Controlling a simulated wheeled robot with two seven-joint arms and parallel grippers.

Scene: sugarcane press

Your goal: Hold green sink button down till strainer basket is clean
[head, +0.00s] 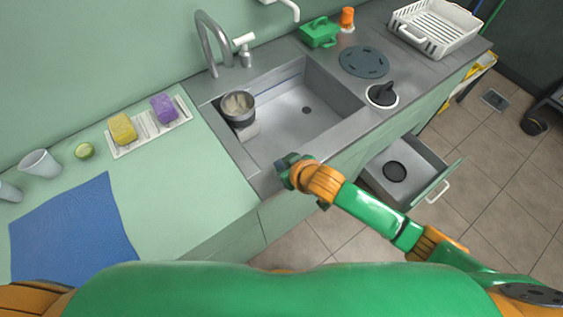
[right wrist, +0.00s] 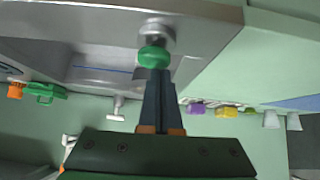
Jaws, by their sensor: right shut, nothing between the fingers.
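The strainer basket (head: 238,108) is a dark-rimmed round cup on a grey block at the left inside the sink (head: 300,122). Brownish residue shows in it. The green button (right wrist: 153,57) sits on a round metal mount on the sink's front in the right wrist view. In the head view my gripper hides it. My right gripper (right wrist: 155,76) is shut and empty, its fingertips at the button, seemingly touching it; I cannot tell how far it is pressed. The right gripper is at the sink's front edge in the head view (head: 285,164). My left gripper is out of view.
The faucet (head: 207,42) stands behind the sink. A green box (head: 319,32), an orange bottle (head: 347,18) and a white dish rack (head: 434,27) are at the back right. Yellow (head: 122,129) and purple (head: 164,108) sponges lie left. An open drawer (head: 405,170) juts out right of my gripper.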

